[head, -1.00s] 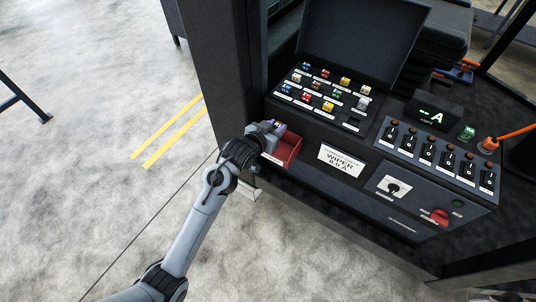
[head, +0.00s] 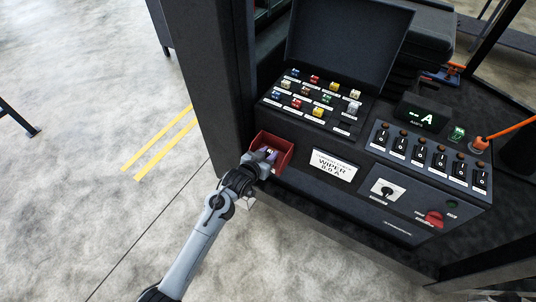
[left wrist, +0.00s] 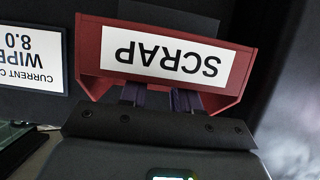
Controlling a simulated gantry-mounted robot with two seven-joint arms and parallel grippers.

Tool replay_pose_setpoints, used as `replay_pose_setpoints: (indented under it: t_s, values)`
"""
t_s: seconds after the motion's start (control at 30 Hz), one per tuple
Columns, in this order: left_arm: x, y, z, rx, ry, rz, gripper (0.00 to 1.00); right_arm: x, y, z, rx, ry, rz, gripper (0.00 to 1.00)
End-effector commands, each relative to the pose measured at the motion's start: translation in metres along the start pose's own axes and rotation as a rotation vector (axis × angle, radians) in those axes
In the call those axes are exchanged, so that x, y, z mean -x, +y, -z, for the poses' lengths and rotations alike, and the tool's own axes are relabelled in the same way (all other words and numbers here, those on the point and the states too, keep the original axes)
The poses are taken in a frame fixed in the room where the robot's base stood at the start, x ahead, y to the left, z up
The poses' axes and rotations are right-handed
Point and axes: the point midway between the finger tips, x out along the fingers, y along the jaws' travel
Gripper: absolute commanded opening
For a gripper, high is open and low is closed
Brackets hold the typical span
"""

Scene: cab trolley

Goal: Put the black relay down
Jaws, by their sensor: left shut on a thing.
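My left gripper (head: 269,154) is at the red scrap bin (head: 286,158) on the front of the black console, with its fingertips over or inside the bin's opening. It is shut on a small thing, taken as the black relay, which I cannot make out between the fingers. In the left wrist view the gripper's purple fingers (left wrist: 160,98) reach toward the red bin (left wrist: 92,52), whose white label reads SCRAP upside down. The dark gripper body hides what lies below. My right gripper is not in view.
Rows of coloured fuses (head: 318,97) sit in the console below a raised black lid (head: 350,40). A WIPER 8.0 A sign (head: 333,165) is right of the bin. Switches (head: 420,155), a knob (head: 384,190) and a red button (head: 434,217) lie farther right. A dark pillar (head: 205,75) stands left.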

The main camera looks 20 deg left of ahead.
Motion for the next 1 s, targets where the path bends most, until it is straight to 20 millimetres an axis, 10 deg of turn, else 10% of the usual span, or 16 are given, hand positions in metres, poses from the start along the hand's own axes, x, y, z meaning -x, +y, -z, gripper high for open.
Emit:
replay_pose_setpoints:
  t_s: [0.37,0.4,0.53,1.0]
  values:
    - [-0.0015,-0.0001,-0.0033,0.0,0.0,0.0,0.02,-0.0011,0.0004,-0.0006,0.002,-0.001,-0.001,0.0]
    - [-0.0012,-0.0001,-0.0025,0.0,0.0,0.0,0.37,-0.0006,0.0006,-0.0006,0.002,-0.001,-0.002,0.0]
    - [-0.0011,-0.0001,-0.0026,0.0,0.0,0.0,0.57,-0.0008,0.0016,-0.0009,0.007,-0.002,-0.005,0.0]
    - [0.0078,-0.0003,0.0002,0.0,-0.001,0.0,0.57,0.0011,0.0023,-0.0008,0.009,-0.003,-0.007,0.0]
